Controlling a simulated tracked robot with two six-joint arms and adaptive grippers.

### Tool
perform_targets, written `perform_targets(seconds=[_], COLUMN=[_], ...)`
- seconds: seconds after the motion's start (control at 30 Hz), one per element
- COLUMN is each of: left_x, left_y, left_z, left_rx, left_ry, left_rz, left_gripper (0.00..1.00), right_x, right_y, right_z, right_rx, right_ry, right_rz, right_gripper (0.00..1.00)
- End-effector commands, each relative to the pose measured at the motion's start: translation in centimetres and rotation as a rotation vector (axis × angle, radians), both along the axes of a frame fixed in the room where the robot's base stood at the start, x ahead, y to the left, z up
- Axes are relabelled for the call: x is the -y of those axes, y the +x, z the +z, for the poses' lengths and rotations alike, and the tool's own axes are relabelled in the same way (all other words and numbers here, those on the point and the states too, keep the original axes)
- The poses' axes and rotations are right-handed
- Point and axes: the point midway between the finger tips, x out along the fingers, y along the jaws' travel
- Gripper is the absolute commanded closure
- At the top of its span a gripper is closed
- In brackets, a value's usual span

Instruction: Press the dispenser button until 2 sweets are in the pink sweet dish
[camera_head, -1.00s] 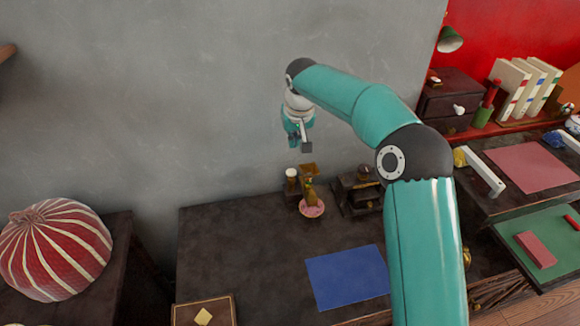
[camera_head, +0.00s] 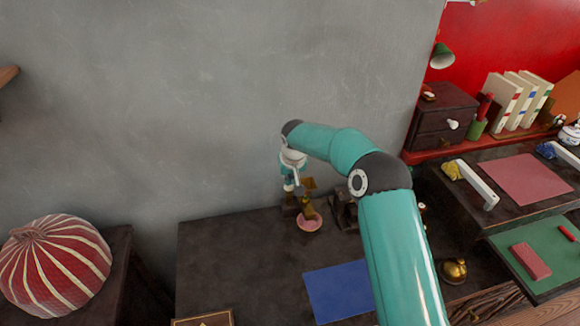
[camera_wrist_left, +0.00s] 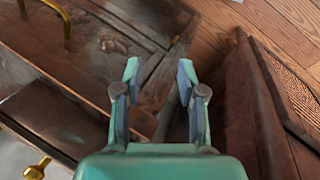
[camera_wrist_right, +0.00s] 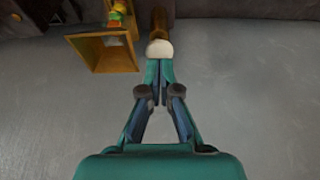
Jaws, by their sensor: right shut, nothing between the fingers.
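The pink sweet dish (camera_head: 309,223) stands on the dark table, in front of the brown and gold dispenser (camera_head: 309,204). I cannot make out how many sweets are in the dish. My right gripper (camera_head: 289,187) is shut and empty, pointing down over the dispenser's left side. In the right wrist view its closed fingertips (camera_wrist_right: 160,66) are right at the pale round button (camera_wrist_right: 160,48) on a brown post; I cannot tell whether they touch. The dispenser's square gold funnel (camera_wrist_right: 101,50) is beside the button, with coloured sweets near it. My left gripper (camera_wrist_left: 158,76) is open and empty, away from the dispenser.
A dark object (camera_head: 344,209) stands just right of the dispenser. A blue mat (camera_head: 340,290) lies at the front of the table. A striped red cushion-like thing (camera_head: 54,265) is at the left. A grey wall (camera_head: 180,110) rises close behind the dispenser.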

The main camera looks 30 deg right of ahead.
Motion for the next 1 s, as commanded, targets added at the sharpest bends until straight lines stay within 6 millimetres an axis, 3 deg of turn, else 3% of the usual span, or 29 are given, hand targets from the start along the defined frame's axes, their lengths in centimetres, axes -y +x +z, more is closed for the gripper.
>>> perform_targets(seconds=[0.2, 0.53, 0.8, 1.0], left_x=[0.0, 0.0, 0.0, 0.0], left_y=[0.0, 0.0, 0.0, 0.0], left_z=[0.5, 0.4, -1.9, -1.9], left_rx=[0.0, 0.0, 0.0, 0.0], left_ry=[0.0, 0.0, 0.0, 0.0], left_rz=[0.0, 0.0, 0.0, 0.0], left_gripper=[0.6, 0.6, 0.6, 0.6], right_x=[0.1, 0.1, 0.0, 0.0], right_y=[0.1, 0.2, 0.2, 0.2], right_z=[-1.6, -1.8, -3.9, -3.9], right_rx=[-0.001, 0.0, 0.0, -0.002], right_ry=[0.001, 0.001, 0.0, 0.0], right_rz=[-0.001, -0.001, 0.0, 0.001], right_gripper=[1.0, 1.0, 1.0, 1.0])
